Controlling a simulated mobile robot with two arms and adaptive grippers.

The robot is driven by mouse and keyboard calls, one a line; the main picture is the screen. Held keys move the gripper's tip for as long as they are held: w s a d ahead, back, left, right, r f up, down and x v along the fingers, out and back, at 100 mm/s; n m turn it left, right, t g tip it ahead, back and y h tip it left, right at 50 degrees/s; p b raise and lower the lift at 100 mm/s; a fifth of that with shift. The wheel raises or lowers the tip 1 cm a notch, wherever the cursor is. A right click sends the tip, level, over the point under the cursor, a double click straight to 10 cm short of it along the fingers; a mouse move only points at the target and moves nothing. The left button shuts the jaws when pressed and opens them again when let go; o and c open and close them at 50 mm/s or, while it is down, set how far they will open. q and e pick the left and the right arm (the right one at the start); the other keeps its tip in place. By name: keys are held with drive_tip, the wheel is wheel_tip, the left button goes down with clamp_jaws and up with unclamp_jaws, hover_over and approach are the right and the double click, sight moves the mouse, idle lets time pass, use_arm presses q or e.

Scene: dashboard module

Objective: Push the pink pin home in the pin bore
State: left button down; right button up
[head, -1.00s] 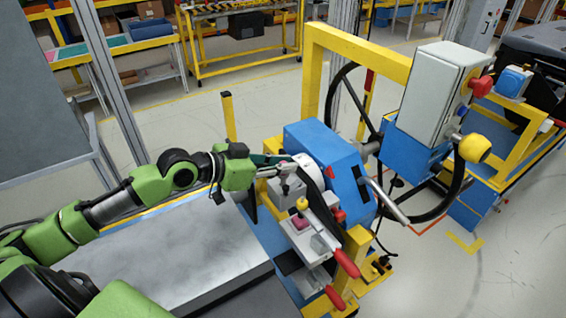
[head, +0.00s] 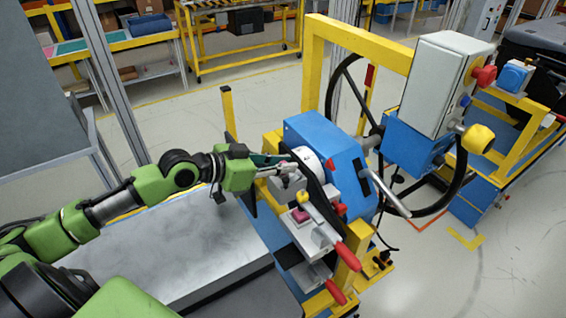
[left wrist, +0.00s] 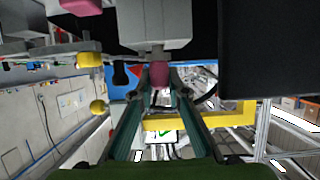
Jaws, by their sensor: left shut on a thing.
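My left gripper (head: 284,163) reaches in from the left to the grey fixture at the front of the blue housing (head: 318,140). In the left wrist view its two teal fingers (left wrist: 158,80) are closed about a round, dark pink pin head (left wrist: 158,74). The pin head sits against a grey block (left wrist: 155,22), which hides its far part and the pin bore. I cannot tell how deep the pin sits. My right gripper is not in view.
A separate pink piece (head: 300,215) sits on a grey clamp block below a yellow knob (head: 302,197). Red-handled levers (head: 347,256) stick out at the front right. A steel-topped table (head: 190,250) lies under my left arm. A black steering wheel (head: 342,100) stands behind.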

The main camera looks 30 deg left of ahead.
use_arm(q)
drive_tip(key=shift+f, duration=0.45)
drive_tip(key=c, duration=1.9)
unclamp_jaws()
drive_tip(key=shift+s+a, duration=0.1)
drive_tip(key=shift+s, duration=0.05)
drive_tip(key=shift+s+a+r, duration=0.15)
drive_tip(key=shift+s+a, duration=0.2)
drive_tip(key=shift+s, duration=0.1)
drive_tip(key=v, duration=1)
drive_tip(key=shift+s+r, duration=0.3)
drive_tip(key=shift+f, duration=0.1)
